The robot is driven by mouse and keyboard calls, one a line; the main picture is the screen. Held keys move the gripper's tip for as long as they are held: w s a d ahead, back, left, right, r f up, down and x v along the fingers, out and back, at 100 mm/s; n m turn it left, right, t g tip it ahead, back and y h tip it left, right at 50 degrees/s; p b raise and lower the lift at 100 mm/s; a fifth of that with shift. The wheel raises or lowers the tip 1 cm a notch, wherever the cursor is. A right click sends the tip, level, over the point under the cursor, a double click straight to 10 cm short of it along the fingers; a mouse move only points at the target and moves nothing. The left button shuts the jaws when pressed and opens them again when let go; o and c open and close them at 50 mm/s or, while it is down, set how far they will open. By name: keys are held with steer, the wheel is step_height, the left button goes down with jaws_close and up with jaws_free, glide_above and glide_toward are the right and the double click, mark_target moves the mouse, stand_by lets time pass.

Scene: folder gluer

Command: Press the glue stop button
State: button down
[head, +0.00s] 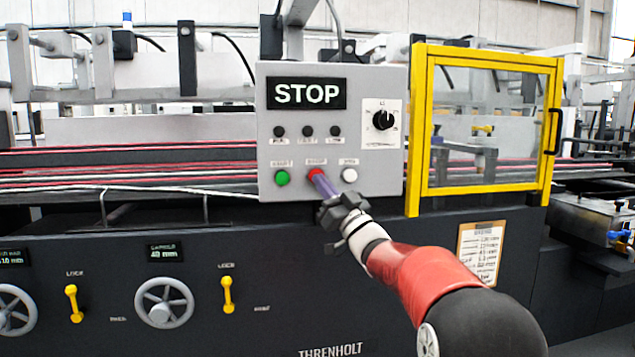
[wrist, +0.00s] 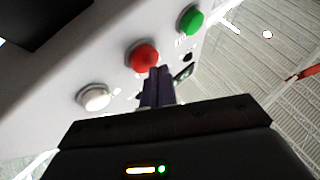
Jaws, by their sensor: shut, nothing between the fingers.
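The grey control box (head: 380,175) carries a black display reading STOP (head: 306,94). Along its lower row are a green button (head: 282,178), a red button (head: 315,173) and a white button (head: 349,175). My gripper (head: 319,178) is shut and empty, its purple fingertips at the red button and covering part of it. In the wrist view the fingertips (wrist: 160,72) overlap the lower right edge of the red button (wrist: 142,55). I cannot tell whether they touch it. The green button (wrist: 190,19) and white button (wrist: 95,97) are clear of the fingers.
A black rotary knob (head: 383,120) and several small dark indicators sit above the buttons. A yellow-framed guard door (head: 418,130) stands just right of the box. Handwheels (head: 164,303) and yellow levers (head: 228,295) are on the dark lower panel at left.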

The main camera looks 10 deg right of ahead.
steer(key=shift+s, duration=0.45)
steer(key=shift+s+f+b, duration=0.1)
steer(key=shift+b, duration=0.2)
steer(key=shift+s+b, duration=1.65)
steer(key=shift+s, duration=0.75)
steer(key=shift+h, duration=0.3)
